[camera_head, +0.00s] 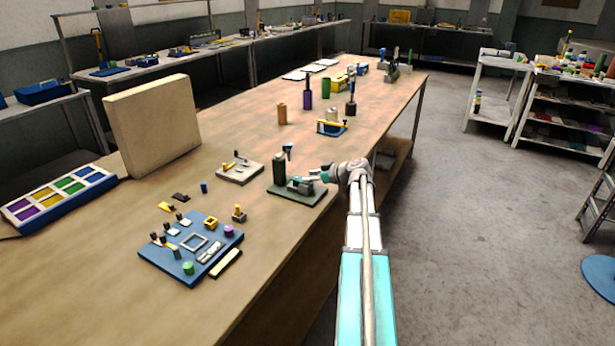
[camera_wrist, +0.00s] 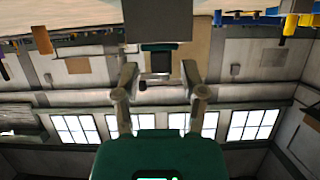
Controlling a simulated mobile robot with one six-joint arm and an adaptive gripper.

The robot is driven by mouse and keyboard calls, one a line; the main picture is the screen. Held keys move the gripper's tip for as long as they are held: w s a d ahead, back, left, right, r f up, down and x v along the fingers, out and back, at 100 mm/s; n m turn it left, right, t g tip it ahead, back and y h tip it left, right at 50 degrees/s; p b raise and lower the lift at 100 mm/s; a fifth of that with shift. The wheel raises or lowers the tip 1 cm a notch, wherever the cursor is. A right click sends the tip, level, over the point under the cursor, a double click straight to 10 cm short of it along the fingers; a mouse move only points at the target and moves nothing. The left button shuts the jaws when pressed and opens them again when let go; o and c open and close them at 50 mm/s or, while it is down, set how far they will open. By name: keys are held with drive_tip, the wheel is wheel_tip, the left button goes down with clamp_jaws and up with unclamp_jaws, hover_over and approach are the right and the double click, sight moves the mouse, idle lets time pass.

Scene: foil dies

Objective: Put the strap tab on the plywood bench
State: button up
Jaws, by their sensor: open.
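The plywood bench (camera_head: 330,107) is long and light brown and runs away from me. My gripper (camera_head: 298,184) is at the dark green press (camera_head: 281,168), which stands on the bench. In the wrist view my gripper (camera_wrist: 158,76) is open, with its fingers spread on either side of a small dark piece with a teal edge (camera_wrist: 157,60). I cannot tell whether they touch it. A large dark grey block (camera_wrist: 157,20) is just beyond it. I cannot surely tell which thing is the strap tab; the piece between the fingers may be it.
A blue board (camera_head: 165,262) with several small parts lies at the bench's front left. A grey plate with a lever (camera_head: 240,172) is left of the press. A big beige block (camera_head: 155,125) and a colour tray (camera_head: 60,198) stand farther left. Bare wood lies between them.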

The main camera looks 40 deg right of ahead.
drive_tip(key=p+v, duration=0.3)
drive_tip(key=v, duration=0.9)
drive_tip(key=shift+s+a+f+p, duration=0.15)
drive_tip(key=shift+s+a+p, duration=0.1)
drive_tip(key=shift+p, duration=0.15)
